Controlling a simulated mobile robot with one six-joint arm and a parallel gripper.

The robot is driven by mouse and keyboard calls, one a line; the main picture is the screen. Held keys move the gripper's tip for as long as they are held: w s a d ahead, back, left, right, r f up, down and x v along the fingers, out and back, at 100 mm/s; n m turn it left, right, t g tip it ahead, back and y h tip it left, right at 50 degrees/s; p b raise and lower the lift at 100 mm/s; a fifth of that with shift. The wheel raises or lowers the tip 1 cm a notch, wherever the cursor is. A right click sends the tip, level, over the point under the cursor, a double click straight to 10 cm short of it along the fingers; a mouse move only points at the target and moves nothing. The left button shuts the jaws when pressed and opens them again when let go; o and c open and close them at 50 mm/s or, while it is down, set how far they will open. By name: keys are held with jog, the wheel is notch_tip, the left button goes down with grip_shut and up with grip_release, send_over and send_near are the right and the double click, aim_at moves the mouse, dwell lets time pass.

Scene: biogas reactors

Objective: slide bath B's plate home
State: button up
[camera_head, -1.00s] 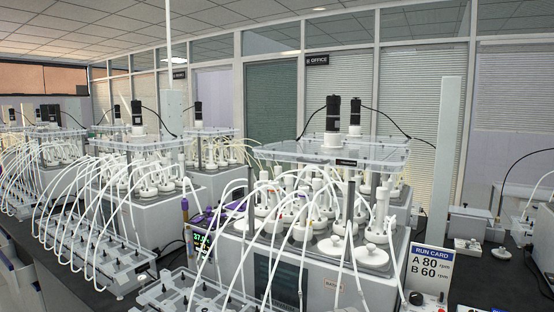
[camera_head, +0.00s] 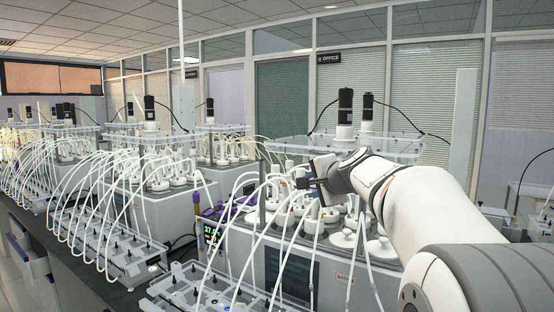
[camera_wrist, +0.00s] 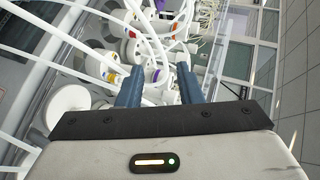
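Bath B (camera_head: 343,279) is the near grey water bath, its label partly readable in the head view. A clear plate (camera_head: 408,150) lies level above its bottles, with black motors (camera_head: 345,105) standing on top. My gripper (camera_head: 300,184) is at the bath's left part, below the plate's level, among the white tubes. In the wrist view its two blue fingers (camera_wrist: 158,78) are parted, with white tubes and bottle caps (camera_wrist: 109,70) showing beyond and between them. I cannot tell whether a finger touches the plate. My arm hides the bath's right side.
White tubes (camera_head: 240,235) arch from the bath to a clear rack (camera_head: 205,290) at the front. More baths (camera_head: 150,190) and tube racks fill the bench to the left.

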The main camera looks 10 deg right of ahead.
aim_at(322, 154)
jog(key=w+d+r+m+t+h, duration=0.2)
jog(key=w+d+r+m+t, duration=0.1)
jog(key=w+d+r+m, duration=0.3)
jog(key=shift+n, duration=0.6)
jog(key=w, duration=0.1)
jog(key=w+p, duration=0.1)
jog(key=w, duration=0.3)
jog(key=shift+w+d+p, duration=0.25)
jog(key=shift+d+p, duration=0.1)
jog(key=shift+d, duration=0.05)
jog(key=shift+w+f, duration=0.15)
jog(key=shift+w, duration=0.5)
jog(key=shift+c, duration=0.4)
grip_shut()
